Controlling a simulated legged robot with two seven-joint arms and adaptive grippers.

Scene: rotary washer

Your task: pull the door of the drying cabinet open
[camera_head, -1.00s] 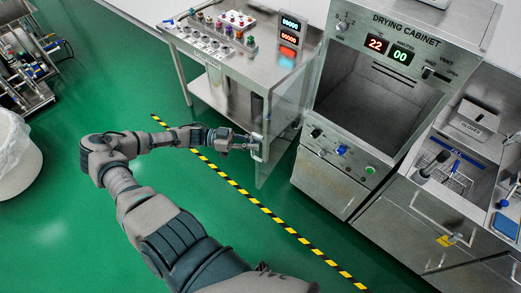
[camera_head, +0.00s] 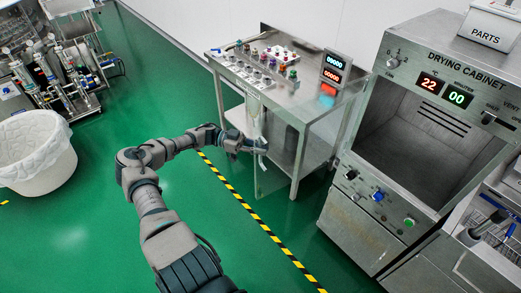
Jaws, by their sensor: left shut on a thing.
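The drying cabinet (camera_head: 385,215) stands on the right, and its dark chamber (camera_head: 420,140) is exposed at the front. Its clear door (camera_head: 273,176) is swung out to the left, away from the opening, and overlaps the steel bench in the picture. A pale handle (camera_head: 262,158) is on the door's outer edge. My left gripper (camera_head: 257,146) is shut on the handle, with its arm reaching in from below. The fingers are small in the picture and partly hidden by the handle. My right gripper is out of view.
A steel bench (camera_head: 309,105) with coloured caps and a display stands behind the door. A white bin (camera_head: 35,160) and machinery (camera_head: 50,75) are at the left. A sink counter is at the lower right. The green floor around the striped line (camera_head: 258,222) is clear.

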